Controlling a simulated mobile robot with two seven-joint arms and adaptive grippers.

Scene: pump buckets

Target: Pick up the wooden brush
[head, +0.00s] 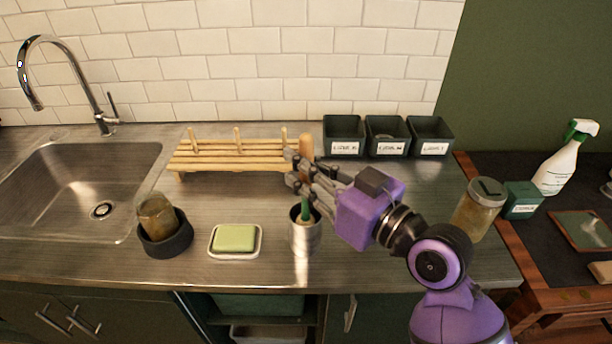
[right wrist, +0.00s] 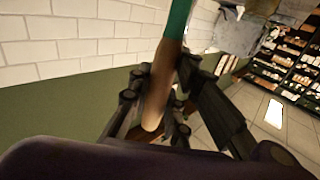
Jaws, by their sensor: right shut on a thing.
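The wooden brush (head: 306,145) stands nearly upright, with its wooden handle up and a green part lower down. Its lower end is at the mouth of a metal cup (head: 305,240) near the counter's front; how deep it reaches inside is hidden. My right gripper (head: 297,170) comes in from the right and is shut on the brush's handle above the cup. In the right wrist view, the wooden handle (right wrist: 157,95) lies between the fingers (right wrist: 160,95), with the green part at the top edge. My left gripper is not in view.
A green sponge on a dish (head: 234,238) and a jar in a dark holder (head: 160,228) stand left of the cup. A slatted wooden rack (head: 230,153) and several dark bins (head: 388,135) stand behind. A lidded jar (head: 478,208) is at right, a sink (head: 80,185) at left.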

